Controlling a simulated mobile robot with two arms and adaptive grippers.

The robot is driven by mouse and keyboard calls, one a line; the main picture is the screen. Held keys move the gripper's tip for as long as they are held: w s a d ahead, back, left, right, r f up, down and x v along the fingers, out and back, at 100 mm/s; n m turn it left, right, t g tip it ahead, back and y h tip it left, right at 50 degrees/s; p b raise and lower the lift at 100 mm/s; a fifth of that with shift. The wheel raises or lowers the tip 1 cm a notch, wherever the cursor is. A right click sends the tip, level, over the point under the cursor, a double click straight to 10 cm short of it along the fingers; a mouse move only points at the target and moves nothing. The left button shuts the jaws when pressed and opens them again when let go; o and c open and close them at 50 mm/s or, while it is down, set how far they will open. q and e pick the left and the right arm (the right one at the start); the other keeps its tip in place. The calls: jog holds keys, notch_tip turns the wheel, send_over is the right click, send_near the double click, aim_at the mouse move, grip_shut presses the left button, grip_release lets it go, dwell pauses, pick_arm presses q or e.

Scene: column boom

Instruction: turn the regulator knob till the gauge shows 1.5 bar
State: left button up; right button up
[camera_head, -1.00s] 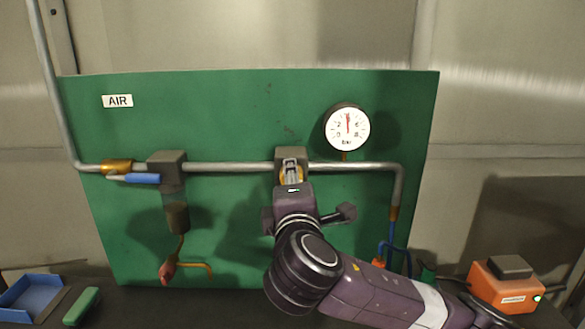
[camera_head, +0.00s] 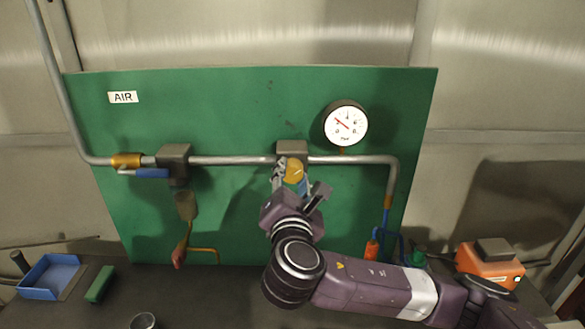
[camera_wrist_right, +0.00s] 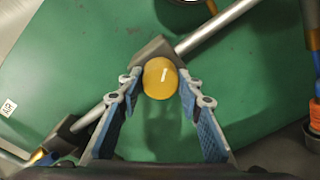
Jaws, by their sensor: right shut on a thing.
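The regulator knob (camera_head: 295,170) is yellow and sits under a grey block on the pipe; in the wrist view the round yellow knob (camera_wrist_right: 160,79) shows a short white mark, tilted a little off upright. My right gripper (camera_head: 288,174) is shut on the knob, with a blue-padded finger on each side of it, and is rolled over to one side. The round white gauge (camera_head: 346,125) stands above the pipe to the right. Its red needle points to the upper left, at about the 2; the exact value is too small to read. My left gripper is not in view.
A green panel (camera_head: 230,110) carries the pipe (camera_head: 230,160) and a blue-handled valve (camera_head: 152,173) on the left. A blue tray (camera_head: 50,278), a green block (camera_head: 100,284) and an orange box (camera_head: 490,266) are on the dark bench below. An orange-and-blue hose fitting (camera_head: 372,248) hangs at the right.

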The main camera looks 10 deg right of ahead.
jog(key=shift+f+n, duration=0.2)
jog(key=shift+n, duration=0.1)
jog(key=o, duration=1)
jog(key=shift+o, duration=0.8)
jog(key=shift+r, duration=0.15)
jog(key=v, duration=1.2)
jog(key=shift+a, duration=0.1)
